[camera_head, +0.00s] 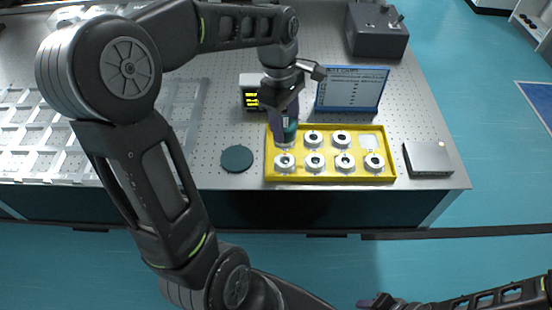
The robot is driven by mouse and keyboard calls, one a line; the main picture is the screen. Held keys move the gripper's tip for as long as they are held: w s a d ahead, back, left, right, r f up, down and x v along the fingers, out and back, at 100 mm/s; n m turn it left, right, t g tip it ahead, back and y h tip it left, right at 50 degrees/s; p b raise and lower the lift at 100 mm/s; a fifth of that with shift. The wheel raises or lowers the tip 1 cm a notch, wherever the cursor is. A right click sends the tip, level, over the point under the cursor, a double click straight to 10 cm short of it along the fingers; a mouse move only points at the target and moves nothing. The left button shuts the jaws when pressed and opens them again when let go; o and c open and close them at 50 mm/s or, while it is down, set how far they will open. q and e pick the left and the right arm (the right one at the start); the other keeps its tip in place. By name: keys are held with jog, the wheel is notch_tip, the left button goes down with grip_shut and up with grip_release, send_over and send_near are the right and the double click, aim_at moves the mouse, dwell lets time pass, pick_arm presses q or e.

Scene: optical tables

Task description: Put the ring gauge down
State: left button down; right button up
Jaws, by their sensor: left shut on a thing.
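A yellow tray (390,150) holds several pale ring gauges with dark centres, such as one in the front row (344,161) and one in the back row (341,139). My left gripper (285,139) points down over the tray's back left corner. It is shut on a ring gauge (286,146) that is mostly hidden by the fingers; I cannot tell whether it touches the tray. My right gripper (378,302) is at the bottom edge, partly cut off, away from the table.
A dark green round pad (237,158) lies left of the tray. Behind stand a blue-framed sign (352,90), a device with a yellow display (250,82) and a grey box (377,32). A silver block (428,158) lies right; pale racks (60,130) lie left.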

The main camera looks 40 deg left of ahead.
pick_arm(q)
jog(key=shift+w+d, duration=0.1)
jog(key=shift+f, duration=0.2)
send_over(286, 161)
notch_tip(286, 161, down, 6)
jog(key=shift+r, duration=0.1)
jog(key=shift+f+p, duration=0.4)
jog(key=shift+f, duration=1.45)
jog(key=shift+f, duration=0.1)
jog(key=shift+f, duration=0.15)
jog(key=c, duration=0.7)
grip_release()
jog(key=shift+o, duration=0.2)
jog(key=shift+r, duration=0.2)
